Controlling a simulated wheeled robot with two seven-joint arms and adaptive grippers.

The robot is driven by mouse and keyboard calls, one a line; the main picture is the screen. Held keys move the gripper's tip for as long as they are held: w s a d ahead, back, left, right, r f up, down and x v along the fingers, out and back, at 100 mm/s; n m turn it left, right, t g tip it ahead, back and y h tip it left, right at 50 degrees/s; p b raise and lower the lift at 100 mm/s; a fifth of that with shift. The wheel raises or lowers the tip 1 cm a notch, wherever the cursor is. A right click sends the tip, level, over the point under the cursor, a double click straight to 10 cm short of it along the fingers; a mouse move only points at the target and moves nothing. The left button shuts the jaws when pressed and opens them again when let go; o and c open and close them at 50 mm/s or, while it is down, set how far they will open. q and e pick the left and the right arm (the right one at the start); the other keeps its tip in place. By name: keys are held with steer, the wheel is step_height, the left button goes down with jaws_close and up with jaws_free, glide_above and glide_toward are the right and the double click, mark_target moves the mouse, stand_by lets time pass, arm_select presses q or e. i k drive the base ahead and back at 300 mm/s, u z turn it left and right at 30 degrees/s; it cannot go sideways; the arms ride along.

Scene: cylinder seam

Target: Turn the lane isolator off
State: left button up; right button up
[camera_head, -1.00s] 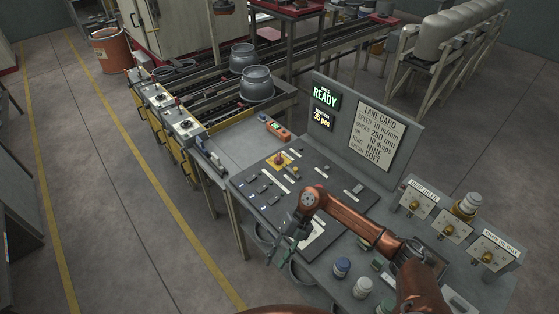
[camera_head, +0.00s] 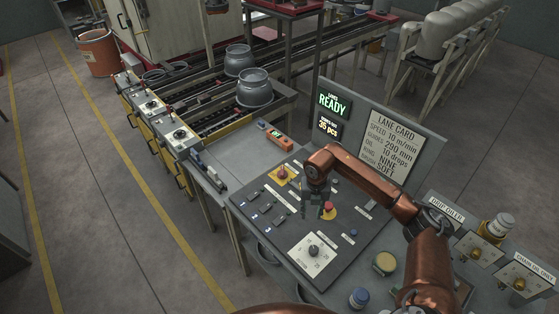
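A sloped dark control panel (camera_head: 262,235) holds several switches, a red knob on a yellow plate (camera_head: 282,173), a red button on a yellow base (camera_head: 329,209) and a white dial plate with a dark knob (camera_head: 313,251). I cannot read which control is the lane isolator. My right gripper (camera_head: 314,207) points down over the panel, its fingers apart and empty, in front of or beside the red button; contact cannot be told. My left gripper is not in view.
An upright board carries a green READY display (camera_head: 332,105) and a lane card (camera_head: 391,143). An orange handheld device (camera_head: 279,138) lies behind the panel. Grey boxes with knobs (camera_head: 179,134) line the conveyor at left. Bottles and labelled boxes (camera_head: 476,252) stand at right.

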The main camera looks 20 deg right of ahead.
mark_target(282, 174)
steer(key=i, duration=1.05)
